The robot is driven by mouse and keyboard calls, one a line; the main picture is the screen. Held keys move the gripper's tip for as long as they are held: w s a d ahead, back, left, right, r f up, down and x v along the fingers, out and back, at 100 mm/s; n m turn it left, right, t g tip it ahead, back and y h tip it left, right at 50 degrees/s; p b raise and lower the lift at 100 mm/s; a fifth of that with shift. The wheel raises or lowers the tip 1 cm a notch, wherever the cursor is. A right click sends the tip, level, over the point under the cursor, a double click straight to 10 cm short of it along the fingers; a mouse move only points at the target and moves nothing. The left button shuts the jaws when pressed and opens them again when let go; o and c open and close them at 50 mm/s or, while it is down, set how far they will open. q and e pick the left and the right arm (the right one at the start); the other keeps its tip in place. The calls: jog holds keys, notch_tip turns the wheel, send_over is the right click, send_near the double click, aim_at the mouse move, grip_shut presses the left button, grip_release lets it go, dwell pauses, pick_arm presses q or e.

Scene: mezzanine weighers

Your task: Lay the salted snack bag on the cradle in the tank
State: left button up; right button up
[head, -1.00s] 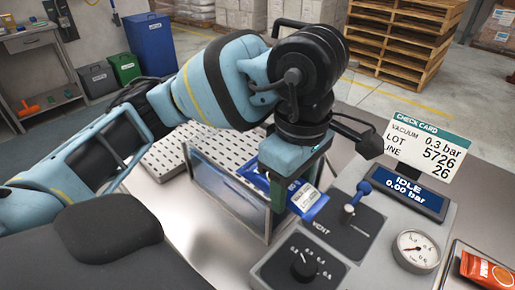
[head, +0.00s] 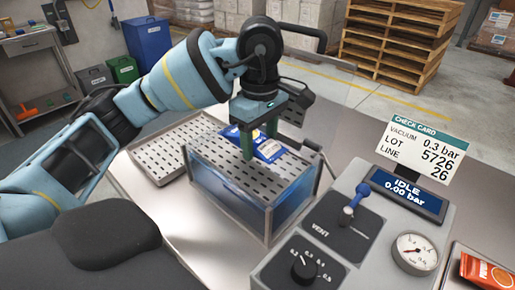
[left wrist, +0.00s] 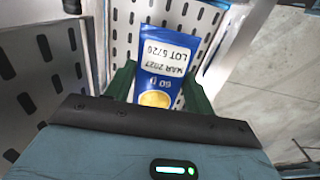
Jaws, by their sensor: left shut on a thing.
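A blue snack bag (head: 268,149) with a white label and yellow patch is between the green fingers of my left gripper (head: 259,142), over the perforated cradle (head: 225,172) of the clear-walled tank (head: 228,200). In the left wrist view the bag (left wrist: 160,72) lies along the slotted plate (left wrist: 122,32), its label reading MAR 2027, LOT 5726. The fingers (left wrist: 160,92) are shut on it from both sides. Whether the bag touches the cradle is not clear. My right gripper is out of view.
Another perforated plate (head: 160,150) lies behind the tank at left. A control panel with a blue-tipped lever (head: 357,198), knob (head: 304,266) and gauge (head: 414,252) stands at right. The display (head: 405,193) reads IDLE, 0.00 bar. An orange bag (head: 488,270) lies far right.

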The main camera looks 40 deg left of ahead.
pick_arm(q)
jog(key=shift+a, duration=0.1)
jog(key=shift+w+a, duration=0.25)
jog(key=f, duration=0.3)
jog(key=shift+w+a+f, duration=0.1)
jog(key=shift+a+f, duration=0.15)
jog(key=shift+f, duration=0.05)
jog(key=shift+f, duration=0.2)
jog(key=o, duration=1)
jog(key=shift+r, duration=0.1)
